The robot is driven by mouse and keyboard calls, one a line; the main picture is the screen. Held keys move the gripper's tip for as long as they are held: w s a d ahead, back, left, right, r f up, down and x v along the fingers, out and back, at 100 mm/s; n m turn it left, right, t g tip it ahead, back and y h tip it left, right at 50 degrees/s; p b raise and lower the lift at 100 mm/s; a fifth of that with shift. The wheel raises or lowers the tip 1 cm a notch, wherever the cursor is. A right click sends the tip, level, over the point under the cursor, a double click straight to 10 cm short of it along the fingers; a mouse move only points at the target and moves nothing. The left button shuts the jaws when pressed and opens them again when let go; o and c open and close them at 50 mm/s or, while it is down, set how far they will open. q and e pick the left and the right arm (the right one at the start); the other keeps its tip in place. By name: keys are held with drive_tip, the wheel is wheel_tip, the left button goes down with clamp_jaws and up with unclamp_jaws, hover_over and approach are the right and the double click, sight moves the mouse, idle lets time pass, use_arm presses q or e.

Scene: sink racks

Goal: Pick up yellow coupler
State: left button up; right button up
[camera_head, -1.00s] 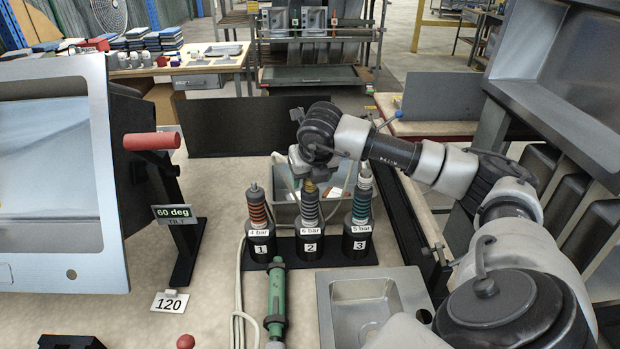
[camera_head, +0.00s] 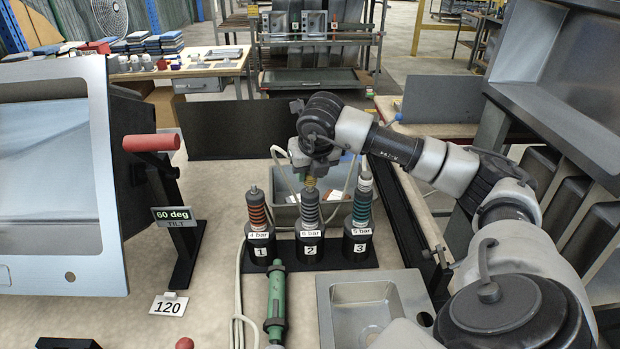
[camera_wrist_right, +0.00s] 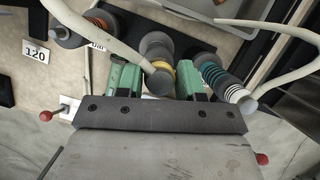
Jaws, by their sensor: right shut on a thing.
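The yellow coupler (camera_wrist_right: 159,66) shows as a yellow ring with a grey round end in the right wrist view. It lies between the green fingers of my right gripper (camera_wrist_right: 158,83), which is shut on it. In the head view, the coupler's brass-yellow upper part (camera_head: 310,183) sits at the top of the middle grey ribbed plug, on the black post numbered 2 (camera_head: 310,246). My right gripper (camera_head: 312,172) is right above that post, and its fingers are partly hidden. My left gripper is not in view.
An orange-ringed plug (camera_head: 257,208) stands on post 1 and a teal-ringed plug (camera_head: 361,206) on post 3, both close beside. Pale hoses pass around the posts. A grey bin (camera_head: 285,213) is behind, a green tool (camera_head: 276,300) in front, a metal sink (camera_head: 330,290) front right.

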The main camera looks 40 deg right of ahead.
wheel_tip(320, 180, up, 2)
drive_tip(key=s+d+r+b, duration=0.4)
drive_tip(key=s+r, duration=0.3)
drive_tip(key=s, duration=0.3)
drive_tip(key=shift+s+d, duration=0.3)
drive_tip(key=shift+s, duration=0.05)
